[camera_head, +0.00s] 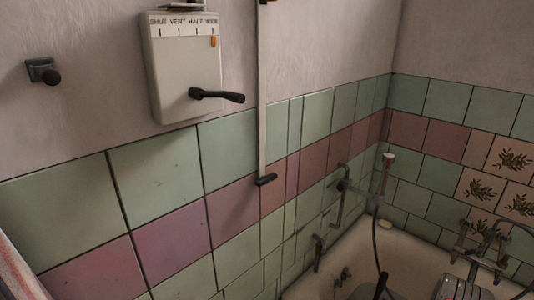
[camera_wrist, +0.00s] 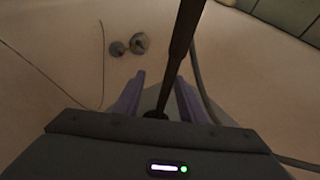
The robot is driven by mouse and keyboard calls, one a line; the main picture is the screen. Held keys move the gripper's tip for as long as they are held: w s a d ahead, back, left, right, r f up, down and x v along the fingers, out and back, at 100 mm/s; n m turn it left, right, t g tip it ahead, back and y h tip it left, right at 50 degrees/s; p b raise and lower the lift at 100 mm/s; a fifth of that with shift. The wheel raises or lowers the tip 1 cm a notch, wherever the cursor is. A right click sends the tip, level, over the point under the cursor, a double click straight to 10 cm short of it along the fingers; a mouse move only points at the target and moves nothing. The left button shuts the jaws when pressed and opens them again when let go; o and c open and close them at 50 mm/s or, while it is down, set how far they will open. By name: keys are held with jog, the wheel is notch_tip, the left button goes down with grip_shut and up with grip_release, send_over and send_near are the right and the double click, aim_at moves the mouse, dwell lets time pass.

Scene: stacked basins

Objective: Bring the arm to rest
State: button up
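In the wrist view my gripper (camera_wrist: 158,95) shows two purple fingers set apart. A dark rod (camera_wrist: 178,60) runs from the top edge down between the fingers, with a gap visible on either side. A grey flat shape lies behind the rod, between the fingers; I cannot tell what it is. Behind the fingers is the pale inner surface of the bathtub (camera_wrist: 60,35). In the head view, dark and grey parts at the bottom right edge are cut off, and I cannot tell whether they belong to my arm.
The bathtub (camera_head: 407,251) fills the lower right, with pipes (camera_head: 342,190), a hanging hose (camera_head: 375,235) and taps (camera_head: 485,240). A round metal fitting (camera_wrist: 139,43) shows inside the tub.

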jog(key=w+a+r+n+g+y, duration=0.1)
jog(key=w+a+r+n+y, duration=0.15)
jog(key=a+r, duration=0.35)
jog(key=w+a+r+n+y, duration=0.15)
jog(key=a+r+n, duration=0.25)
jog(key=r, duration=0.4)
jog(key=w+a+r+n+g+y, duration=0.1)
jog(key=w+a+r+n+y, duration=0.15)
jog(key=a+r+n, duration=0.35)
jog(key=s+a+r+n+g+y, duration=0.1)
jog(key=s+a+r+n+g, duration=0.2)
jog(key=a+r, duration=0.5)
jog(key=s+a+r+n+g+y, duration=0.2)
jog(key=s+a+r+n, duration=0.3)
jog(key=r, duration=0.4)
jog(key=s+a+r+n+g+h, duration=0.3)
jog(key=s+a+r+n, duration=0.55)
jog(key=s, duration=0.55)
jog(key=s+d+r+n+t+h, duration=0.1)
jog(key=s+r+n+h, duration=0.2)
jog(key=s, duration=0.5)
jog(key=s+d+r+n+t+h, duration=0.1)
jog(key=s+d+r+n+h, duration=0.1)
jog(key=s, duration=0.7)
notch_tip(320, 180, up, 3)
jog(key=shift+s+f+n+h, duration=0.1)
jog(key=shift+s+n+h, duration=0.1)
jog(key=shift+n+h, duration=0.6)
